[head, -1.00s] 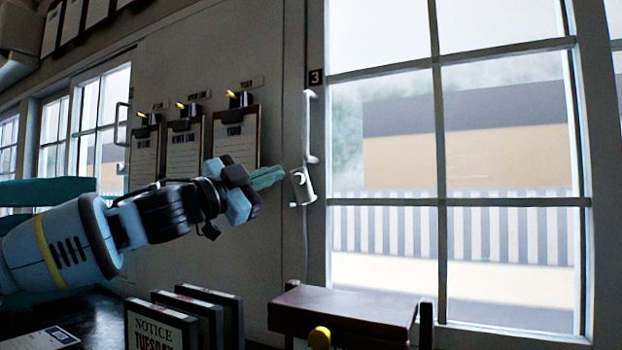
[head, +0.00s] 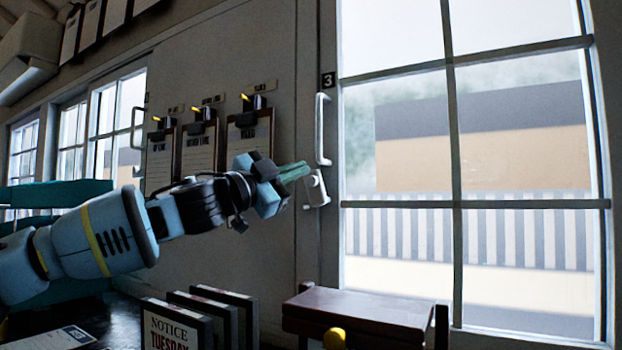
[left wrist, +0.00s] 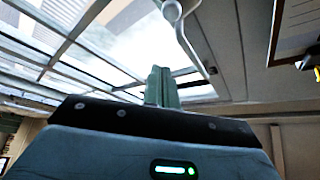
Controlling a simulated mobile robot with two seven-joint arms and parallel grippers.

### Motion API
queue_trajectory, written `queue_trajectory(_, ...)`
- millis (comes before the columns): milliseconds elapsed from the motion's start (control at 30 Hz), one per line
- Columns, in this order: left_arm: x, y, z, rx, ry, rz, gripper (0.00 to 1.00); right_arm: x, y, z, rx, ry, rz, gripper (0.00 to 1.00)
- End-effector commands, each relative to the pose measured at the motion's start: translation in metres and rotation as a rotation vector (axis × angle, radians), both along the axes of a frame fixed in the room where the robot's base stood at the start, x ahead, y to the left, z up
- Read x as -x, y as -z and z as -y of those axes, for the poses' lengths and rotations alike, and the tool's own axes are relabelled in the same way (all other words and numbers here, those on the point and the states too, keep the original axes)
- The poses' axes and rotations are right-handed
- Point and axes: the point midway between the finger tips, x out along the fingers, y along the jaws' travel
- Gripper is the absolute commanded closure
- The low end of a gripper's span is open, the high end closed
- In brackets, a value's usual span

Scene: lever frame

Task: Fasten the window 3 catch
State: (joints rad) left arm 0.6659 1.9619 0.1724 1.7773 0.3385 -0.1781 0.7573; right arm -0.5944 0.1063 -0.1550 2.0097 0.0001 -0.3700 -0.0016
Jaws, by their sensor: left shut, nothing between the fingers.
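Window 3 (head: 505,130) stands at the right, marked by a small black plate with a 3 (head: 328,79). A white upright handle (head: 322,130) is on its left frame. The white catch (head: 317,188) sits just below the handle. My left gripper (head: 300,172) has its green fingers shut and empty, with the tips close to the catch; I cannot tell if they touch. In the left wrist view the shut fingers (left wrist: 161,86) point up toward the window frame, with the white handle (left wrist: 188,35) beyond them. The catch is not clear there. My right gripper is not in view.
Several clipboards (head: 249,135) hang on the wall left of the window. The space before the window panes is clear.

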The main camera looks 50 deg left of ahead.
Motion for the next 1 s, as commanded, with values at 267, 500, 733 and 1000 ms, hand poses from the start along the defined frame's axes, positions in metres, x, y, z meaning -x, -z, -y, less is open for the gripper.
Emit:
queue_trajectory(267, -0.024, -0.005, 0.002, -0.001, -0.002, -0.005, 1.0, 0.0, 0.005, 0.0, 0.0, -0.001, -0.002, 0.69)
queue_trajectory(500, -0.046, -0.012, 0.004, -0.001, 0.0, -0.005, 1.0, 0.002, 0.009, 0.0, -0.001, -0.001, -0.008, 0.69)
queue_trajectory(733, -0.069, -0.02, 0.006, 0.001, 0.0, -0.004, 1.0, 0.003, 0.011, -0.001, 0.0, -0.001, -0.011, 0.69)
queue_trajectory(1000, -0.063, 0.001, -0.02, 0.003, 0.001, 0.0, 1.0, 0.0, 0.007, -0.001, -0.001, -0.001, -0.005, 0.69)
